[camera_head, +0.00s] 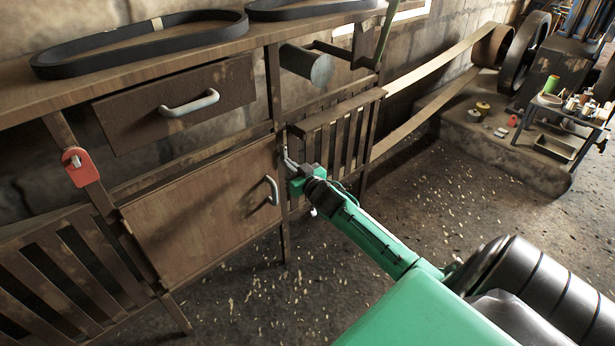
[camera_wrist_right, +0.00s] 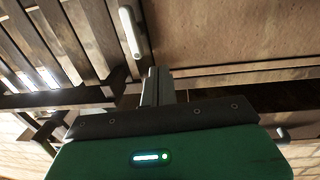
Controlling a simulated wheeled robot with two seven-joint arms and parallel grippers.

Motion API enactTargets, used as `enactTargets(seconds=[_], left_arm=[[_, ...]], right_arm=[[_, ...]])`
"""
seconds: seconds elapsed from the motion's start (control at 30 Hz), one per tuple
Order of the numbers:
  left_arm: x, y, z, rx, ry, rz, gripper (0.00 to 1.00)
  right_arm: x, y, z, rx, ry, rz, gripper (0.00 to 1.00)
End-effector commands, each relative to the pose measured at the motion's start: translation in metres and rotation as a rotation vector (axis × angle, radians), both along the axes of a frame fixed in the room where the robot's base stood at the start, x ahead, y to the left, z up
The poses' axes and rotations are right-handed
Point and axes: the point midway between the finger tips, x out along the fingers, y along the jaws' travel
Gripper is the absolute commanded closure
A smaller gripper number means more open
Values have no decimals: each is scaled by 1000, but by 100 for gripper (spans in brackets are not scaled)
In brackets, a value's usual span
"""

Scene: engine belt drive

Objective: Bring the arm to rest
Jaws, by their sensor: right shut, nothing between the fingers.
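My right arm reaches in from the lower right in the head view. Its green gripper (camera_head: 288,160) is in front of the wooden bench, close to the post beside the cabinet door (camera_head: 200,215). The fingers are together and hold nothing. In the right wrist view the shut fingers (camera_wrist_right: 158,75) point toward the cabinet door, with its pale handle (camera_wrist_right: 130,32) just beyond and to their left. The same handle (camera_head: 272,190) is below and left of the gripper in the head view. I cannot tell whether the gripper touches the post. My left gripper is not in view.
A long flat belt (camera_head: 440,62) runs to a wheel at the back right. A small tool table (camera_head: 565,115) stands there. Open floor lies between.

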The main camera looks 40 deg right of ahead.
Motion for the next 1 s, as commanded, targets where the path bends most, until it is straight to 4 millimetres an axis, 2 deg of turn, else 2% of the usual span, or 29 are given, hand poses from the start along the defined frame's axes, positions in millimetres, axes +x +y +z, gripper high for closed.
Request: enactTargets(seconds=[0.2,0.4,0.57,0.83,0.93,1.0], left_arm=[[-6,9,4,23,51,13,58],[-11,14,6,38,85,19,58],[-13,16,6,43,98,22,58],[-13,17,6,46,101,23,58],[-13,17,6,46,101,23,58],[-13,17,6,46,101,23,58]], right_arm=[[-35,0,-1,-1,3,1,100],[-58,-1,-1,-1,2,1,100],[-66,-1,0,-1,1,1,100],[-68,0,-1,-1,4,1,100],[-75,11,-10,1,37,-5,100],[-87,28,-23,2,92,-13,100]])
